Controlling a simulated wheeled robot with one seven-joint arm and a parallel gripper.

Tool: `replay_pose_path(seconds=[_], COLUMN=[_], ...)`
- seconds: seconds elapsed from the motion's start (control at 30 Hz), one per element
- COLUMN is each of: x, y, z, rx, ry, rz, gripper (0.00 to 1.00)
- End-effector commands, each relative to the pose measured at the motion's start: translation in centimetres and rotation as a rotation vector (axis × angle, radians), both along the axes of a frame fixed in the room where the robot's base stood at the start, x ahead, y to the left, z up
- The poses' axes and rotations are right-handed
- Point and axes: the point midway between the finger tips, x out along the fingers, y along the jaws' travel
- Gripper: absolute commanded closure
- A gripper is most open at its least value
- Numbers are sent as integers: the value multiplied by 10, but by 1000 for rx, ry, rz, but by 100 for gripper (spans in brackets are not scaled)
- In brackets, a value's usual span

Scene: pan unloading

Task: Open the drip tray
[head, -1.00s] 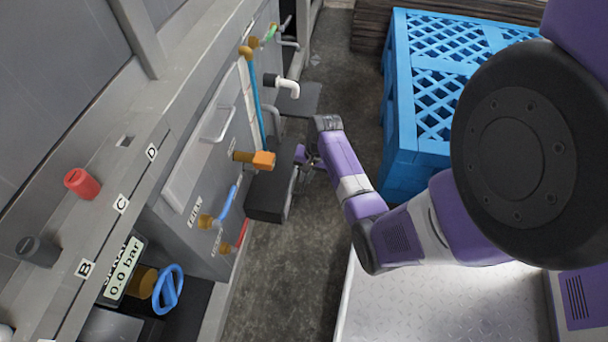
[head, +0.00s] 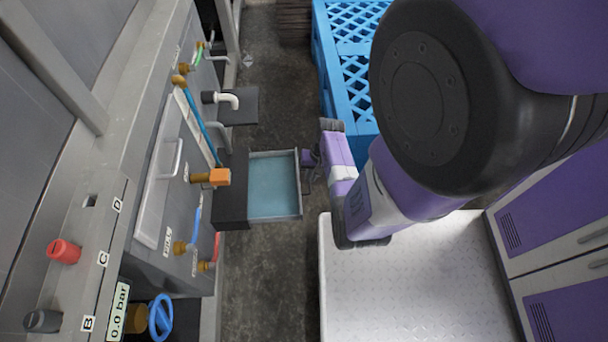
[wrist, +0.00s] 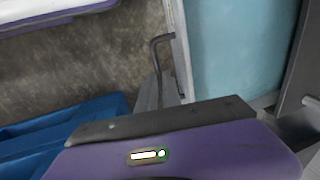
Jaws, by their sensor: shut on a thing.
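The drip tray (head: 299,190) sticks well out to the right of its dark housing (head: 232,192) in the head view, low on the machine. Its light blue inside is exposed. My gripper (head: 308,167) is at the tray's front face, shut on its handle; the fingertips are small and partly hidden there.
A blue crate (head: 345,75) stands behind my arm. Bare concrete floor lies around the tray.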

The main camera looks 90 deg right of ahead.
Motion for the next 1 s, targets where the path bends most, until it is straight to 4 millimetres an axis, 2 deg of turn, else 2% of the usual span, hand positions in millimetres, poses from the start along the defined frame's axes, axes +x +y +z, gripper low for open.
replay_pose_path(seconds=[0.27,0.3,0.37,0.4,0.73,1.0], x=[0,0,0,0,0,-7], y=[-1,-1,-1,-1,0,-1], z=[0,0,0,0,3,43], rx=[-1,-1,-1,-1,-1,-2], ry=[0,0,0,0,0,0], rz=[0,0,0,0,0,1], gripper=[100,83,72,69,69,69])
